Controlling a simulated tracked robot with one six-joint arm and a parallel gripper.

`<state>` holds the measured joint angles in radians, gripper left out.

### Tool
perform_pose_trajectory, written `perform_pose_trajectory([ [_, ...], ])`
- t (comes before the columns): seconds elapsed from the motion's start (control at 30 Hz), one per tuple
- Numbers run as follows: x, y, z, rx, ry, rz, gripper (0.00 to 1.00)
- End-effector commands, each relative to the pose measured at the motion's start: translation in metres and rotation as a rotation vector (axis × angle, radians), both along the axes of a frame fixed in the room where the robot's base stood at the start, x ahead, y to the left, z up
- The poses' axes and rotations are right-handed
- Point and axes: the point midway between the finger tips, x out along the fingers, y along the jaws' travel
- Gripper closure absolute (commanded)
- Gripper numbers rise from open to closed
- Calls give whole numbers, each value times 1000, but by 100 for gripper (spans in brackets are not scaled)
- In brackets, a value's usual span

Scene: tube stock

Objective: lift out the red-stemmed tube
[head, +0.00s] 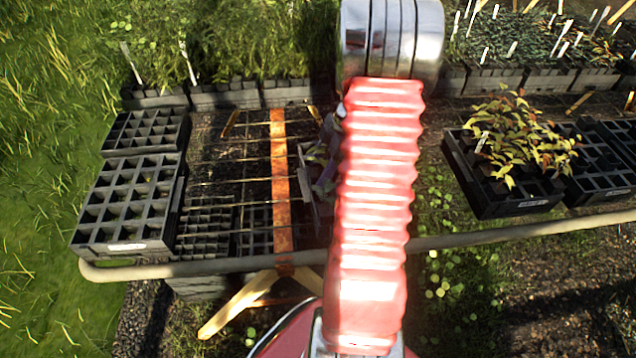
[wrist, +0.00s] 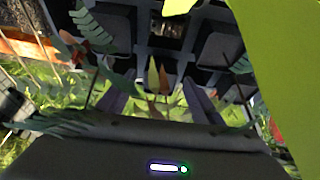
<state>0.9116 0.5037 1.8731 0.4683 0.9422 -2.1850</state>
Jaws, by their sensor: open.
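In the wrist view my gripper (wrist: 157,104) is open, with a dark finger on each side and a gap between them. Narrow green and reddish-brown leaves (wrist: 153,78) show in and beyond this gap. A dark tray with square cells (wrist: 186,47) lies beyond the fingertips. I cannot make out a red stem or tell which tube bears it. In the head view my red arm sleeve hides the gripper and much of the tray (head: 305,160) behind it. A dark purplish-green shape shows at the sleeve's left edge; I cannot tell what it is.
Fern-like leaves (wrist: 95,30) and a large blurred yellow-green leaf (wrist: 285,60) crowd the wrist view. In the head view, a rail (head: 480,238) crosses the bench front. Empty cell trays (head: 128,200) stand left, a leafy tray (head: 505,200) right, and several planted trays behind.

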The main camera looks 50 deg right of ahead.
Motion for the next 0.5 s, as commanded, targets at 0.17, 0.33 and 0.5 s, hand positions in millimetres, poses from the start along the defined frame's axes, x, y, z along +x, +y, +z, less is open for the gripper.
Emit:
perform_pose_trajectory([
  [0.17,0,0,0,0,0,0,49],
  [0.33,0,0,0,0,0,0,61],
  [0.5,0,0,0,0,0,0,72],
])
